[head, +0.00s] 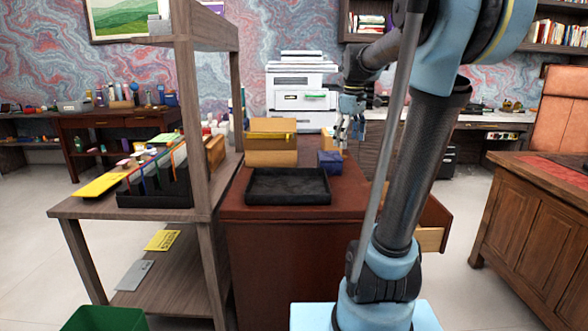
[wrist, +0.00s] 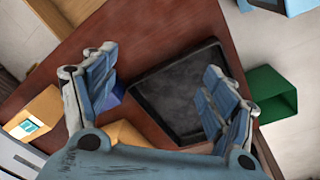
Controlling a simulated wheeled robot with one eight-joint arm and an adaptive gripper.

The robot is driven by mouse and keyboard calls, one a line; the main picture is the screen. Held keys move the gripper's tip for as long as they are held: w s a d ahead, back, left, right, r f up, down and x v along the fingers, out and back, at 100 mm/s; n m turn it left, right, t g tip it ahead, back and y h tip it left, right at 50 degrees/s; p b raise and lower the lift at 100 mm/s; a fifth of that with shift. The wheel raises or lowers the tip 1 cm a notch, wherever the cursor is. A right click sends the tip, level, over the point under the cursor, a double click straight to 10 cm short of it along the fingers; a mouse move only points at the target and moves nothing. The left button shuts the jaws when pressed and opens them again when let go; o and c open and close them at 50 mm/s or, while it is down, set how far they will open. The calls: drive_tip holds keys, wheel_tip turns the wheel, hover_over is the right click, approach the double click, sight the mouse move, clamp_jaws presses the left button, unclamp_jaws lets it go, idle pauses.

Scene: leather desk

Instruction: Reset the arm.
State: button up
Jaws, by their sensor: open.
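My gripper (head: 349,128) is above the right part of the reddish-brown desk (head: 232,207), near an open drawer. In the wrist view my gripper (wrist: 160,85) has its two fingers spread wide apart with nothing between them. The desk surface (wrist: 165,32) lies below it. My arm stands upright on the right side of the head view and hides part of what is behind it.
A black tray (head: 288,187) lies on the desk, with a blue-purple box (head: 330,162) and tan box (head: 271,157) behind it. A wooden shelf unit (head: 120,207) stands left. A green bin (head: 105,319) is on the floor. A drawer (head: 432,238) sticks out right.

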drive_tip(key=s+f+m+t, duration=0.1)
drive_tip(key=s+f+m, duration=0.7)
drive_tip(key=s+f, duration=1.5)
drive_tip(key=s, duration=0.3)
drive_tip(key=shift+f+m, duration=0.3)
drive_tip(key=shift+m, duration=0.1)
